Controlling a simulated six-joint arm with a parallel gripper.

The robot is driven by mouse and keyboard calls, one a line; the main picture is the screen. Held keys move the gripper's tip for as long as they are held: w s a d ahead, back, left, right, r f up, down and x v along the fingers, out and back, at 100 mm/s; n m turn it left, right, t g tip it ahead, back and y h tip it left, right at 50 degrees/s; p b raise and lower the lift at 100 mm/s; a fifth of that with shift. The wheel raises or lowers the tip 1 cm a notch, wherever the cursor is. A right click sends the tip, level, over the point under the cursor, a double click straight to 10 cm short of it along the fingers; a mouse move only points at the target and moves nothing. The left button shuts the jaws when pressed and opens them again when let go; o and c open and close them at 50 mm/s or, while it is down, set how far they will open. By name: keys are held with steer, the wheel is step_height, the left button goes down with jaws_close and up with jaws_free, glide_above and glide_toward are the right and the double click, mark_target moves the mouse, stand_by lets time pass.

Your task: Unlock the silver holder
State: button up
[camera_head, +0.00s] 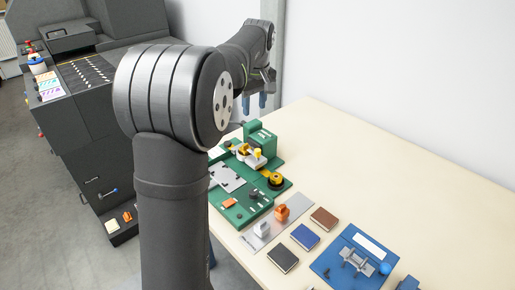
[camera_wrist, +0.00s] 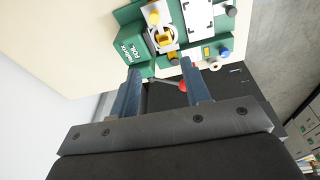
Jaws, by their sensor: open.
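My gripper (camera_head: 255,102) is raised behind the green foil machine (camera_head: 262,136) in the head view, with blue fingers pointing down. In the wrist view its fingers (camera_wrist: 160,68) are apart with nothing held between them. A silver-grey clamp-like piece (camera_head: 357,262) sits on a blue base with a blue knob (camera_head: 384,268). I cannot tell which silver piece is the holder, nor its lock state. My gripper is far from both.
A red ball-ended lever (camera_wrist: 183,86) shows beyond the fingers in the wrist view. Brown (camera_head: 324,218), blue (camera_head: 305,237) and dark (camera_head: 283,259) blocks lie on the cream table (camera_head: 440,190). A dark cabinet (camera_head: 95,130) stands left. The table's back right is clear.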

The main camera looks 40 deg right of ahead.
mark_target(258, 150)
steer(key=f+n, duration=0.4)
steer(key=f, duration=0.2)
steer(key=d+f+n+g, duration=0.1)
steer(key=f+n, duration=0.4)
steer(key=f, duration=0.1)
steer(key=d+f+n+y, duration=0.1)
steer(key=f+n, duration=0.3)
steer(key=f, duration=0.2)
steer(key=shift+w+g, duration=0.35)
steer(key=shift+g, duration=0.05)
jaws_close()
